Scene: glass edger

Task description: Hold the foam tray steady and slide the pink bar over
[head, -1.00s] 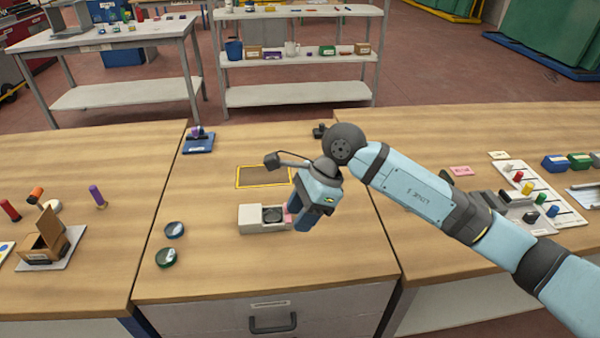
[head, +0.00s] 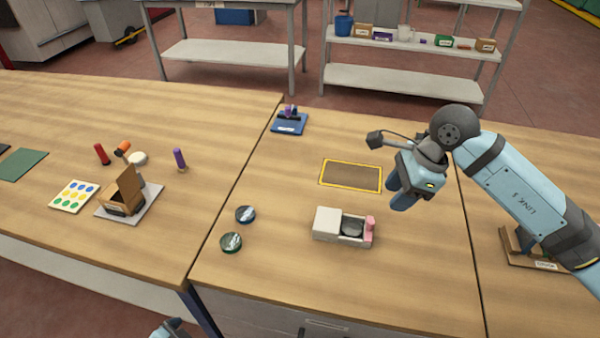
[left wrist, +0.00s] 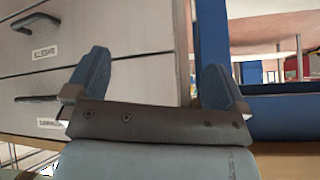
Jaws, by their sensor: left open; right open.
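The pale foam tray (head: 327,222) sits on the middle table in the head view, with a round grey disc (head: 352,229) in its open part. The pink bar (head: 369,231) stands at the tray's right end; I cannot tell if they touch. My right gripper (head: 400,205) is open and empty, behind and to the right of the bar and apart from it. My left gripper (left wrist: 155,80) is open and empty in the left wrist view, beside drawer fronts, away from the tray. Only a bit of that arm shows at the head view's bottom edge.
Two round lidded tins (head: 238,228) lie left of the tray. A yellow-edged brown mat (head: 351,176) lies behind it, and a blue stand (head: 289,124) farther back. A cardboard box (head: 125,192) is on the left table. The tabletop before the tray is clear.

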